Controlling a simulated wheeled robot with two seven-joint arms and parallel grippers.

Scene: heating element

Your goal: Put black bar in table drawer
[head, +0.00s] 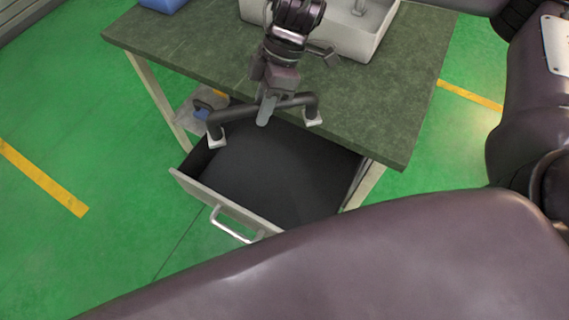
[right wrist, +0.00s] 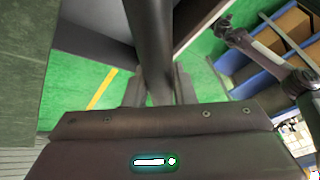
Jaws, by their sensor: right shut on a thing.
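The black bar (head: 291,102) is a dark tube with bent-down ends and pale tips. It hangs over the back part of the open drawer, near the table's front edge. My right gripper (head: 267,97) comes down from the top of the head view and is shut on the bar near its middle. In the right wrist view the dark tube (right wrist: 151,40) runs between the fingers (right wrist: 158,88). The table drawer (head: 270,175) is pulled out, with a dark, empty-looking floor. Its back part is hidden under the tabletop. My left gripper is not in view.
The green-grey tabletop (head: 190,50) lies behind the drawer. A pale basin (head: 345,38) and a blue object (head: 163,4) stand on it. The drawer's metal handle (head: 232,225) faces the front. Shelves with boxes (right wrist: 290,25) show in the wrist view. Green floor lies left.

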